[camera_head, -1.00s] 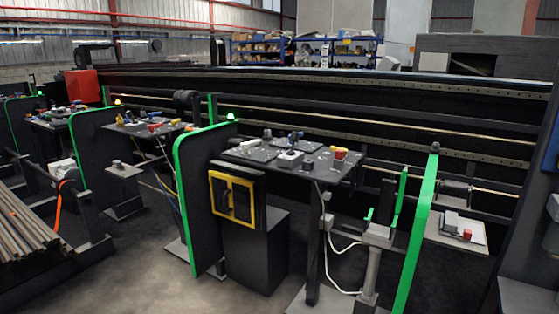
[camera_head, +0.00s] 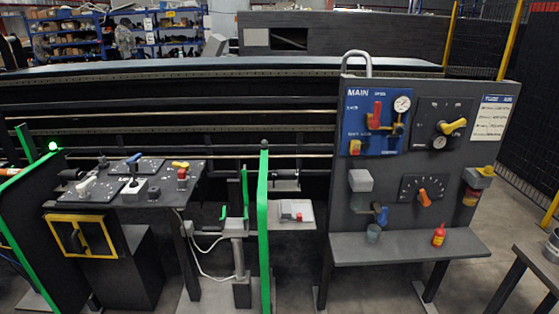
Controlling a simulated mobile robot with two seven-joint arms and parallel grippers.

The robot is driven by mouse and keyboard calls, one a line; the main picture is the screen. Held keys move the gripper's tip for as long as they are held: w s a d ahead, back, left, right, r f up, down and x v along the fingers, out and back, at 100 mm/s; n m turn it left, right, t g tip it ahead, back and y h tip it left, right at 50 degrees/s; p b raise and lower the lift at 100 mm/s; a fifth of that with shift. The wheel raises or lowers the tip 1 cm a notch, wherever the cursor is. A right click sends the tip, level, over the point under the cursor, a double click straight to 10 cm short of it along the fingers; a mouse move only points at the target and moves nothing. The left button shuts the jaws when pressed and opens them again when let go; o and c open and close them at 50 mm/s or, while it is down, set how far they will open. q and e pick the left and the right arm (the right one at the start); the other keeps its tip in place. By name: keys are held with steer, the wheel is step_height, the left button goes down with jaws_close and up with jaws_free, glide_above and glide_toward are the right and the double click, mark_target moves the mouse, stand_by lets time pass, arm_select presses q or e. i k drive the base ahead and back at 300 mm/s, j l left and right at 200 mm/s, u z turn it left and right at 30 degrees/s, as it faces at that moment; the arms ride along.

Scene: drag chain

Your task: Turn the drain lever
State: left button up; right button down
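A dark upright control panel (camera_head: 340,180) stands at the right in the head view. No lever on it has a label that I can read as drain. A blue lever (camera_head: 381,213) sits low on the panel, just above a small grey cup (camera_head: 373,233). A red lever (camera_head: 374,114) is on the blue plate marked MAIN (camera_head: 354,134), beside a round gauge (camera_head: 402,104). A yellow handle (camera_head: 452,126) and an orange knob (camera_head: 424,197) are on dark plates to the right. Neither of my grippers is in view.
A red bottle (camera_head: 439,235) stands on the panel's shelf (camera_head: 400,250). A table with small controls (camera_head: 133,202) and a green-edged post (camera_head: 263,225) are to the left. Another table (camera_head: 540,262) is at the lower right. Some floor shows between the stands.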

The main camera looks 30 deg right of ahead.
mark_target(382, 221)
steer(key=z, duration=1.6)
